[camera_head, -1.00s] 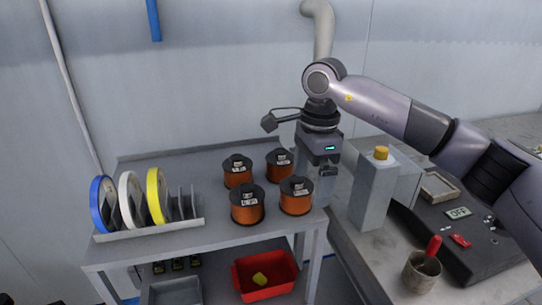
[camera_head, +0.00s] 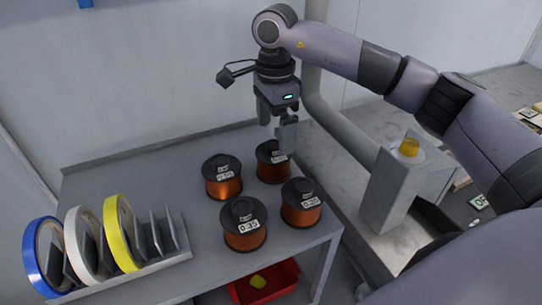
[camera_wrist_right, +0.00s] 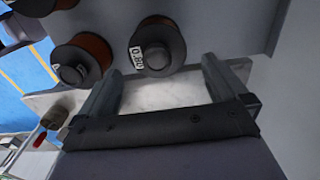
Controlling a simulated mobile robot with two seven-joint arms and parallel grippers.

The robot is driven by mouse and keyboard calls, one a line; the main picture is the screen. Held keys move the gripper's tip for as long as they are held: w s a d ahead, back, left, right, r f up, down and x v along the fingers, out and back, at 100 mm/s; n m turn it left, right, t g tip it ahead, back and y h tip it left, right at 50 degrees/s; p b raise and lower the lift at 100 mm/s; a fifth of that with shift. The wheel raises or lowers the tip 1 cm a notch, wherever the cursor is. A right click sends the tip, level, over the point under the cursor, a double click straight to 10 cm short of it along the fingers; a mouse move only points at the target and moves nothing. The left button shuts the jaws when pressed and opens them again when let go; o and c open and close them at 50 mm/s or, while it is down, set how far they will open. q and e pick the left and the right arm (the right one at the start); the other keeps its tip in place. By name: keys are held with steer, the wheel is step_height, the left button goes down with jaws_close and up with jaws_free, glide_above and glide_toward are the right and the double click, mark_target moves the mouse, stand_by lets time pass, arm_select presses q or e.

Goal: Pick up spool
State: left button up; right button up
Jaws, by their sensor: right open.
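Several copper wire spools with black flanges and white number labels stand upright on the grey shelf top. In the head view they are a back-left spool (camera_head: 223,186), a back-right spool (camera_head: 268,167), a front-left spool (camera_head: 246,236) and a front-right spool (camera_head: 301,211). My right gripper (camera_head: 277,128) is open and empty, pointing down above and just behind the back-right spool. In the right wrist view its two fingers (camera_wrist_right: 163,85) are spread apart, with a spool labelled 0.80 (camera_wrist_right: 158,50) just beyond them. My left gripper is not in view.
A rack (camera_head: 128,272) with blue, white and yellow reels stands at the front left of the shelf (camera_head: 125,177). A red bin (camera_head: 285,280) sits on the level below. A grey post with a yellow top (camera_head: 392,190) stands on the bench at right.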

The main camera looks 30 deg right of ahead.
mark_target(274, 143)
steer(key=f, duration=0.3)
steer(key=shift+s+a+f, duration=0.15)
steer(key=shift+s+f, duration=0.05)
steer(key=shift+f, duration=0.2)
steer(key=shift+f+p, duration=0.3)
steer(key=shift+f, duration=0.35)
steer(key=shift+w+r, duration=0.1)
steer(key=c, duration=1.4)
steer(key=shift+r, duration=0.15)
steer(key=shift+r+p, duration=0.5)
steer(key=shift+r, duration=9.4)
